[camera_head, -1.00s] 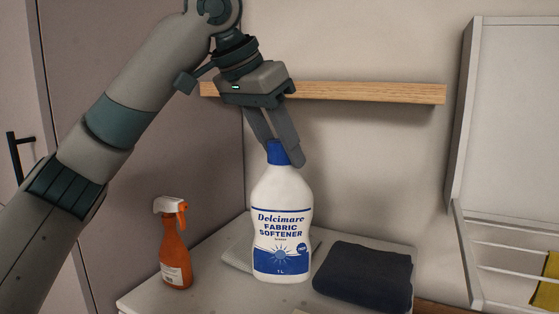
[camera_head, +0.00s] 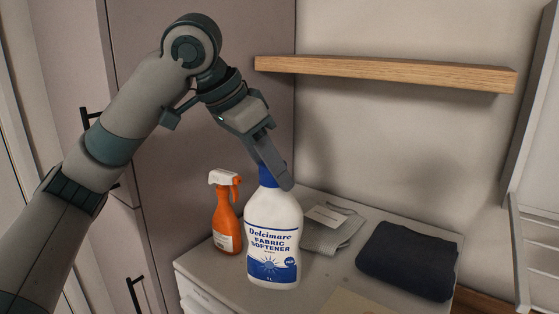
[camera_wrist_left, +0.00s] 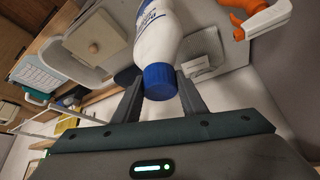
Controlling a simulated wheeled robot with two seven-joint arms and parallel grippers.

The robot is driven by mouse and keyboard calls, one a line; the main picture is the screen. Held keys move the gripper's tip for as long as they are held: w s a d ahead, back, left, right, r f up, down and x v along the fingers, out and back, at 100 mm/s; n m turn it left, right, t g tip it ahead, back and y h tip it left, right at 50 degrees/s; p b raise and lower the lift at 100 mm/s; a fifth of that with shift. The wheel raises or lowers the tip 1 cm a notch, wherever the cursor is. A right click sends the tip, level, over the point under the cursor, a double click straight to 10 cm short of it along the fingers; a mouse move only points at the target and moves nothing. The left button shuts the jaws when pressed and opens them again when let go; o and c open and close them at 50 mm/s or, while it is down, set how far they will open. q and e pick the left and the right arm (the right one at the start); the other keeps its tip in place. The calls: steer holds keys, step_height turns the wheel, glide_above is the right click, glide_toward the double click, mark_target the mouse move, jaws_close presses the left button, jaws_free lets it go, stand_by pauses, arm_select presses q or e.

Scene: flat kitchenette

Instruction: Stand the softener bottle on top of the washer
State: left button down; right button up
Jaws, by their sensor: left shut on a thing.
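The softener bottle (camera_head: 273,238) is white with a blue cap and a blue-and-white label, and is close to upright. My left gripper (camera_head: 275,178) is shut on its blue cap from above. The left wrist view shows the cap (camera_wrist_left: 160,80) between the two fingers and the white body (camera_wrist_left: 157,35) beyond. The washer (camera_head: 340,277) has a pale flat top. The bottle is in front of or over its near left part; I cannot tell whether its base touches the top. My right gripper is not in view.
An orange spray bottle (camera_head: 226,218) stands just left of the softener on the washer. A grey cloth (camera_head: 330,233) and a dark folded cloth (camera_head: 407,260) lie to the right. A wooden shelf (camera_head: 385,73) is on the wall above. A tall cabinet (camera_head: 250,50) stands behind the arm.

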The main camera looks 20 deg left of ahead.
mark_target(273, 190)
arm_select(q)
steer(key=shift+r, duration=0.1)
step_height(273, 190, down, 2)
steer(key=shift+f+p, duration=0.25)
steer(key=shift+p, duration=0.55)
steer(key=shift+f, duration=0.75)
steer(key=c, duration=1.1)
jaws_free()
steer(key=shift+f, duration=0.15)
steer(key=shift+s, duration=0.1)
